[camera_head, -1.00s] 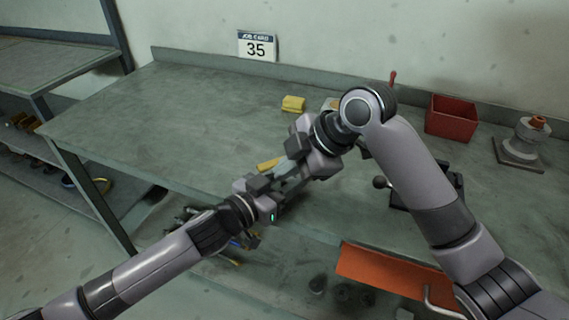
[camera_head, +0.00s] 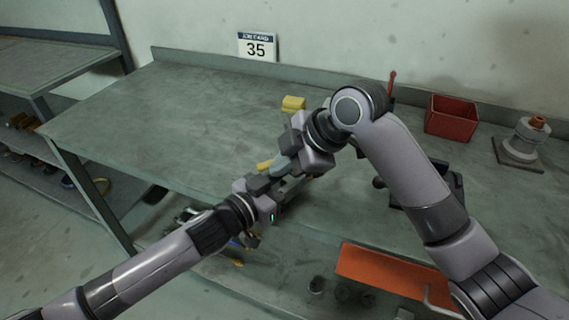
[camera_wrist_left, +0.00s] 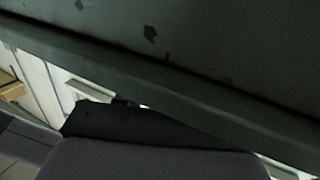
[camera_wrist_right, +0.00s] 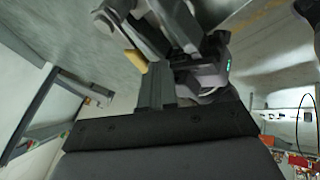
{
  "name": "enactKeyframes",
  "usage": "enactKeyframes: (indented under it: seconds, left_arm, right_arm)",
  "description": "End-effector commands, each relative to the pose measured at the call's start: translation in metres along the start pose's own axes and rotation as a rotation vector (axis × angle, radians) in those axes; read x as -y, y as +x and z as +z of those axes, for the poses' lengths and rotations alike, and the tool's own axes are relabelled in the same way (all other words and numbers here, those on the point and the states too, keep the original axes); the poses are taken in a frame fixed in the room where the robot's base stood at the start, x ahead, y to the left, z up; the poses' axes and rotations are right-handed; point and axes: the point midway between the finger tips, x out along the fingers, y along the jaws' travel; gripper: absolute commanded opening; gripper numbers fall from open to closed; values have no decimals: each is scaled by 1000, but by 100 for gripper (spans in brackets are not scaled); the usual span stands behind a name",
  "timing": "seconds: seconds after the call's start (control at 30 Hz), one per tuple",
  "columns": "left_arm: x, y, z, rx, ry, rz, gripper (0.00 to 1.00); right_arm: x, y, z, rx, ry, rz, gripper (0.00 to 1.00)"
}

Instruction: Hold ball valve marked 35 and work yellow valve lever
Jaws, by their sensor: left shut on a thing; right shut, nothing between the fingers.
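The yellow lever (camera_head: 265,165) of the ball valve shows just left of my right gripper in the head view. It also shows beside the right fingers in the right wrist view (camera_wrist_right: 136,60). The valve body is mostly hidden between my two grippers, and no marking on it can be read. My left gripper (camera_head: 273,186) is shut on the valve over the bench's front part. My right gripper (camera_head: 284,166) is shut and empty, its fingers close beside the lever; I cannot tell whether they touch it. The left wrist view shows no valve.
A card marked 35 (camera_head: 257,47) stands at the back of the bench (camera_head: 150,110). A yellow block (camera_head: 293,103), a red bin (camera_head: 451,118) and a grey flanged fitting (camera_head: 521,145) stand farther back. An orange panel (camera_head: 385,268) is at front right. The bench's left part is clear.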

Motion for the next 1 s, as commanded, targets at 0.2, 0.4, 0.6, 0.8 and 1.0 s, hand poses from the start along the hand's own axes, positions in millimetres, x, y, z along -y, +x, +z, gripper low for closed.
enactKeyframes:
  seconds: [0.2, 0.4, 0.6, 0.8, 1.0]
  left_arm:
    - [0, 0, 0, 1, 1, -1, 0]
    - [0, 0, 0, 1, 1, 0, 0]
    - [0, 0, 0, 1, 1, 0, 0]
    - [0, 0, 0, 1, 1, 0, 0]
    - [0, 0, 0, 0, 1, 1, 0]
  right_arm:
    - [-2, 2, -2, 16, 31, 18, 0]
    - [-6, 5, -4, 52, 97, 54, 0]
    - [-15, 11, -9, 118, 223, 124, 0]
    - [-26, 18, -10, 200, 377, 206, 0]
    - [-38, 24, -9, 252, 478, 260, 0]
